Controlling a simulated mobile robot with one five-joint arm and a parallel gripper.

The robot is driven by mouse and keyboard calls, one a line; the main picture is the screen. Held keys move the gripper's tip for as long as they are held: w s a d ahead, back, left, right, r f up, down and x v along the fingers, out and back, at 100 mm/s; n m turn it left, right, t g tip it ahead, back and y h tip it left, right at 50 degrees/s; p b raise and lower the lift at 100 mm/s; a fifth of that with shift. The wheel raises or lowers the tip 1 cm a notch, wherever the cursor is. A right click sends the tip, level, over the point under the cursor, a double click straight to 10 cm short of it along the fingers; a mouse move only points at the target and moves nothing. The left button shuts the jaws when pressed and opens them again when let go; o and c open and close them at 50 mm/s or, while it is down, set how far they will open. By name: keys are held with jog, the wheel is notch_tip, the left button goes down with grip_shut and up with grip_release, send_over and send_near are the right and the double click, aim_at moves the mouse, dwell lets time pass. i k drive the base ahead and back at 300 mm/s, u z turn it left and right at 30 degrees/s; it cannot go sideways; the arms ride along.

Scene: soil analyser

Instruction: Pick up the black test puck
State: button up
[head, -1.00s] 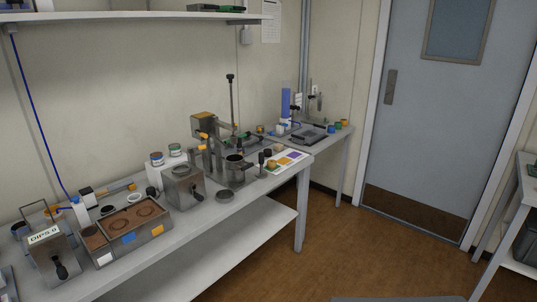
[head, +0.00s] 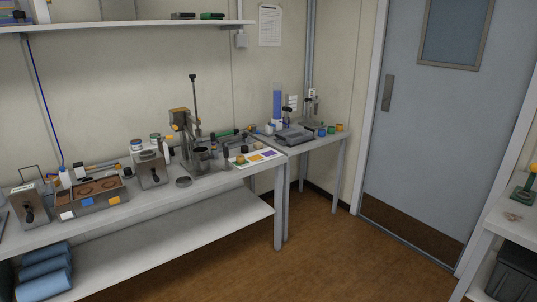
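My gripper is not in view. A small black round piece (head: 244,149) shows near the coloured card (head: 262,158) at the bench's right end. Another small dark round piece (head: 128,172) is by the soil tray (head: 92,199). I cannot tell at this size which of them is the black test puck.
A smaller side table (head: 325,140) with a grey device (head: 295,136) and coloured cups stands in the corner. Another table (head: 515,215) is at the right edge. Blue rolls (head: 46,272) lie below the bench. The brown floor (head: 335,265) is clear before the door (head: 415,130).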

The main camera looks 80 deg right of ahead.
aim_at(244, 149)
jog(key=z, duration=0.1)
jog(key=k, duration=0.15)
jog(key=z, duration=1.25)
jog(key=i, duration=1)
